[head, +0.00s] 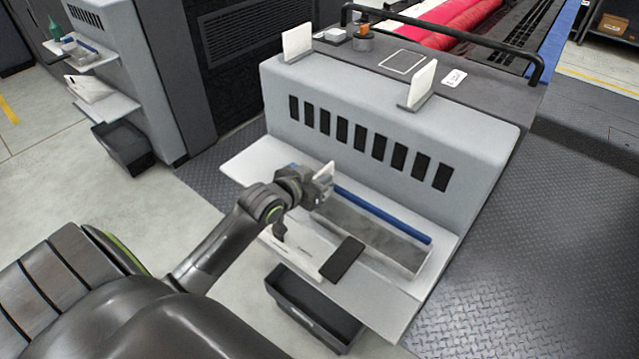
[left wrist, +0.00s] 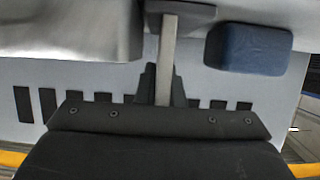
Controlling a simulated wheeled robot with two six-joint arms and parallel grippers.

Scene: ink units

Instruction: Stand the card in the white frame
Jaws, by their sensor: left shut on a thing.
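My left gripper (head: 322,186) is over the light shelf on the front of the grey machine. It is shut on a white card (head: 326,170), which is partly hidden behind the fingers. In the left wrist view the gripper (left wrist: 165,88) grips the card (left wrist: 168,55), seen edge-on as a thin pale strip. The white frame (head: 403,61) is a thin outline on the machine's dark top, and it is empty. My right gripper is not in view.
Two white cards stand in holders, one at left (head: 297,42) and one at right (head: 422,84). A small white label (head: 455,78) and an orange-topped object (head: 363,38) are near the frame. A black rail (head: 450,32) runs behind. A blue bar (head: 380,210) lies along the shelf.

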